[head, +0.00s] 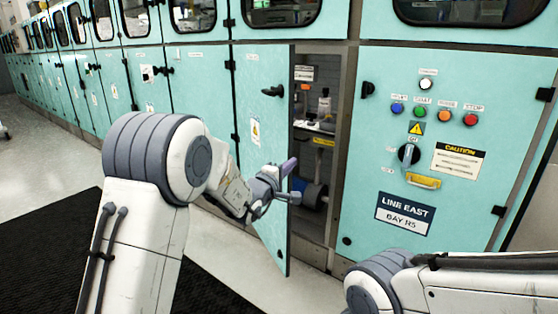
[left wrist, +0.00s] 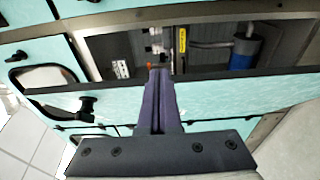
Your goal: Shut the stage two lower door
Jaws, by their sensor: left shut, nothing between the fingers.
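A teal lower door (head: 262,140) stands ajar, hinged on its left side, with its free right edge swung out from the cabinet. Its label is too small to read. Its black handle (head: 273,91) also shows in the left wrist view (left wrist: 87,105). My left gripper (head: 289,166) is shut and empty at the door's free edge, below the handle. In the left wrist view the closed purple-grey fingers (left wrist: 160,100) overlap the door's dark edge; I cannot tell if they touch it. My right arm shows at the lower right of the head view, its gripper out of frame.
The open bay (head: 315,140) holds shelf items and a blue cylinder (head: 310,192). A closed control panel (head: 440,150) with buttons and a rotary switch stands to the right. More closed teal doors run left. A black mat (head: 60,240) lies on the floor.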

